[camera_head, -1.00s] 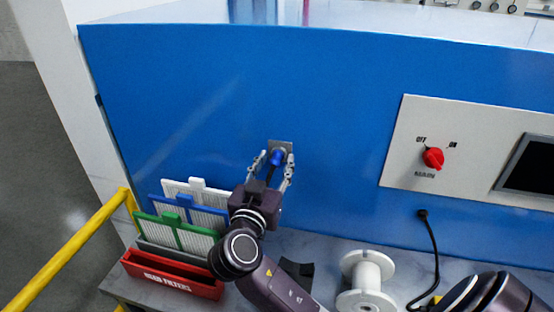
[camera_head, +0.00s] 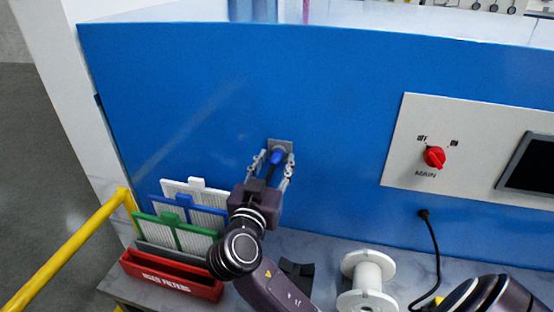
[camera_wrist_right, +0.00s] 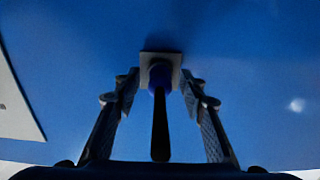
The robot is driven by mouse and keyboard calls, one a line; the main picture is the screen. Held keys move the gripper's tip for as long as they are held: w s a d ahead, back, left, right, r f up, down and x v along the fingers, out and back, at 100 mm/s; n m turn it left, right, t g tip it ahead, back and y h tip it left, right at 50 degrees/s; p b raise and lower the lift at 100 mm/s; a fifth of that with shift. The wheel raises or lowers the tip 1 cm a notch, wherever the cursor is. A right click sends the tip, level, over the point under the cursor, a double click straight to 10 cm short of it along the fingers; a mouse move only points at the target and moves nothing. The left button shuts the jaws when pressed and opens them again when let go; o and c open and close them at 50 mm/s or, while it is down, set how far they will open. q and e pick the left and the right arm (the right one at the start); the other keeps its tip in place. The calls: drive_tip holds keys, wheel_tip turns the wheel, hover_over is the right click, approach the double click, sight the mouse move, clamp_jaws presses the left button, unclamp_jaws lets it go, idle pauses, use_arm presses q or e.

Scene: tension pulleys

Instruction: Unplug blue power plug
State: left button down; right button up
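The blue power plug (camera_head: 277,157) sits in a grey socket plate (camera_head: 287,146) on the front of the big blue machine. In the right wrist view the plug (camera_wrist_right: 160,76) sits against the plate (camera_wrist_right: 173,59), and its dark cord (camera_wrist_right: 160,130) runs back toward the gripper's palm. My right gripper (camera_head: 276,160) is at the plug, one finger on each side of it. In the right wrist view its fingers (camera_wrist_right: 159,82) stand apart, with a gap between each finger and the plug. My left gripper is not in view.
A red box (camera_head: 172,281) with several upright filters stands left of my arm. A white spool (camera_head: 367,270) and a black cable (camera_head: 436,250) are at right on the shelf. A panel with a red MAIN knob (camera_head: 434,157) is further right. A yellow rail (camera_head: 70,250) is at left.

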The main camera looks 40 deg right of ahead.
sight(273, 165)
idle(0.3)
clamp_jaws()
drive_tip(key=shift+s+a+f, duration=0.1)
drive_tip(key=shift+s+a, duration=0.1)
drive_tip(key=shift+a, duration=0.05)
drive_tip(key=shift+b+v, duration=1.15)
drive_tip(key=shift+v, duration=1.55)
